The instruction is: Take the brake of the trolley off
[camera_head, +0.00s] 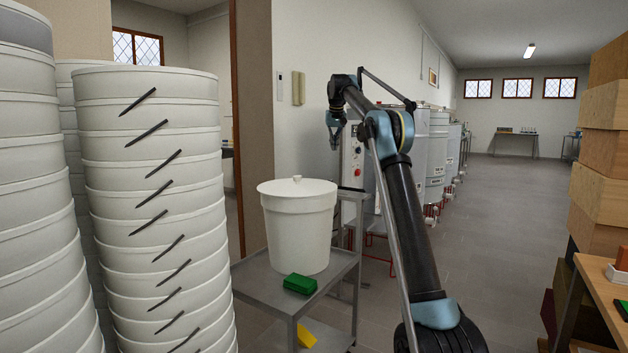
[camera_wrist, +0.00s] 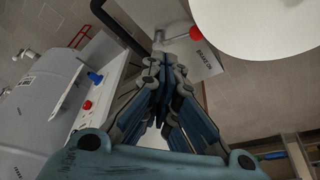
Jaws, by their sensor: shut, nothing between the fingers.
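The grey trolley (camera_head: 255,277) stands ahead, with a white lidded bucket (camera_head: 298,225) on its top. In the wrist view a red-knobbed lever (camera_wrist: 196,33) lies across a grey plate, beside a label (camera_wrist: 206,57) that reads "BRAKE ON". The white round bucket (camera_wrist: 270,22) fills the upper right there. My gripper (camera_head: 335,142) hangs above the back right of the trolley. In the wrist view my gripper (camera_wrist: 160,62) is shut and empty, its tips close to the lever's left end, with the knob to their right. I cannot tell whether they touch. The lever is not distinguishable in the head view.
A green block (camera_head: 300,284) lies on the trolley's top, and a yellow item (camera_head: 306,335) sits below. Tall stacks of white tubs (camera_head: 150,200) stand left. Steel tanks (camera_head: 437,150) line the wall behind. Wooden boxes (camera_head: 605,140) and a table stand right. The middle aisle floor is clear.

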